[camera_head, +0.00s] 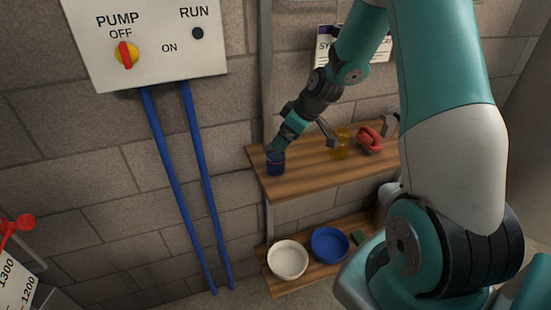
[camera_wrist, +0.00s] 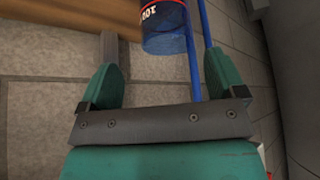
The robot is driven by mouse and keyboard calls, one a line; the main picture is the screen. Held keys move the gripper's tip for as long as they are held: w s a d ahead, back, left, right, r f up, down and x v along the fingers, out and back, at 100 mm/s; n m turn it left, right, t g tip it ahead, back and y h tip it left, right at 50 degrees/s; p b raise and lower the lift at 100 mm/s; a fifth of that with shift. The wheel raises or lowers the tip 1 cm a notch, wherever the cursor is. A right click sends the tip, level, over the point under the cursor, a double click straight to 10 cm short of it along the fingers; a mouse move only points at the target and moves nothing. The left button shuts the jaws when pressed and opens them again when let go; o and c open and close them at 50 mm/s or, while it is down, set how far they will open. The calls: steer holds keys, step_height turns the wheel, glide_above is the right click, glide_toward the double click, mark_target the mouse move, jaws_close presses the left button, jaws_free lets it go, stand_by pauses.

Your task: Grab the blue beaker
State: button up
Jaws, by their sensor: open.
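The blue beaker (camera_head: 275,167) stands near the left front corner of the upper wooden shelf (camera_head: 315,178). It also shows at the top middle of the wrist view (camera_wrist: 164,30), dark blue with white print and a red line, its upper part cut off by the frame. My gripper (camera_wrist: 160,62) is open, its two teal fingers spread. The beaker appears just beyond the fingertips, between their lines and nearer the right finger. In the head view my gripper (camera_head: 277,148) is right at the beaker and overlaps its top, so the exact gap is hidden.
A yellow see-through vessel (camera_head: 342,146) and a red object (camera_head: 369,139) stand further right on the shelf. A lower shelf holds a white bowl (camera_head: 288,259) and a blue bowl (camera_head: 329,243). Blue pipes (camera_head: 172,170) run down the wall left of the shelf.

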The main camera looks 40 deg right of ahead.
mark_target(276, 159)
steer(key=p+x, duration=0.1)
steer(key=x, duration=0.3)
steer(key=p+x, duration=0.1)
steer(key=x, duration=0.1)
steer(key=shift+a+f+p, duration=0.15)
steer(key=shift+a+p, duration=0.15)
steer(key=shift+a, duration=0.15)
steer(key=shift+w+f, duration=0.15)
steer(key=shift+f, duration=0.35)
steer(key=c, duration=1)
